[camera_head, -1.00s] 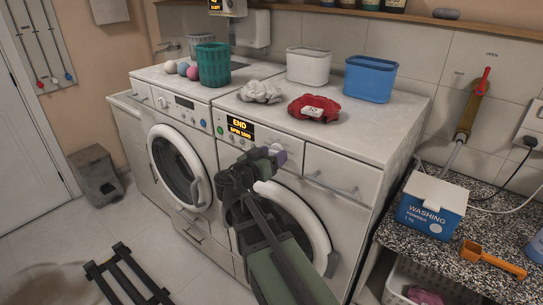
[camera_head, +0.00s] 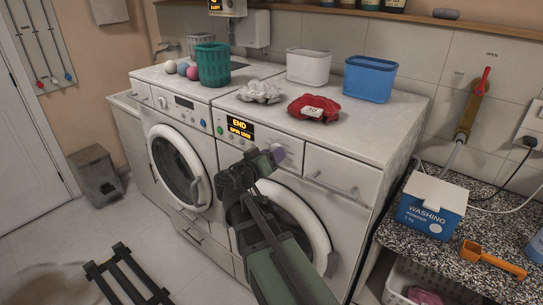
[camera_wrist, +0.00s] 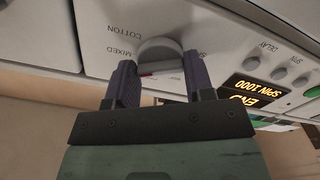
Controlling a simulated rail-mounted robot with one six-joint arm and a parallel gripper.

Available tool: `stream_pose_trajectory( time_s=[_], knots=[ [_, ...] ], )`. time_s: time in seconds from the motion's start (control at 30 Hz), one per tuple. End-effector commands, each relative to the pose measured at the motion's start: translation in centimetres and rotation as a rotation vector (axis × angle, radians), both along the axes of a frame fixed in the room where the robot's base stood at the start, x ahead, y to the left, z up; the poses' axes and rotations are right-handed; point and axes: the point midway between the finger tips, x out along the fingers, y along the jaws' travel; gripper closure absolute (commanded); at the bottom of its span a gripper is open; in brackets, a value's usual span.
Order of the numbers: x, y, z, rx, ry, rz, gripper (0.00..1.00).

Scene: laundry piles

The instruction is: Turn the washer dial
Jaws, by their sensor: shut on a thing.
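The washer dial (camera_wrist: 160,52) is a round pale grey knob on the white control panel, beside the printed words COTTON and MIXED in the wrist view. My gripper (camera_wrist: 161,75) has one purple finger on each side of the dial and is shut on it. In the head view my gripper (camera_head: 274,155) is at the front panel of the right-hand washer (camera_head: 348,165), and it hides the dial there. The washer's lit display (camera_head: 240,128) shows END and a spin line. It appears upside down in the wrist view (camera_wrist: 245,92).
A red cloth (camera_head: 318,108), a white cloth (camera_head: 262,92), a white bin (camera_head: 308,66) and a blue bin (camera_head: 369,78) stand on the washer top. A drawer handle (camera_head: 335,184) juts out right of my gripper. The round door (camera_head: 313,228) lies below.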

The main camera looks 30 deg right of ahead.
Motion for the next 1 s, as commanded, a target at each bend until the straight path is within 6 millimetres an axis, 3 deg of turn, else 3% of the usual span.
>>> stream_pose_trajectory(
  time_s=[1.0],
  knots=[
    [-0.1,-0.02,0.07,-0.366,0.832,0.0,0.75]
  ],
)
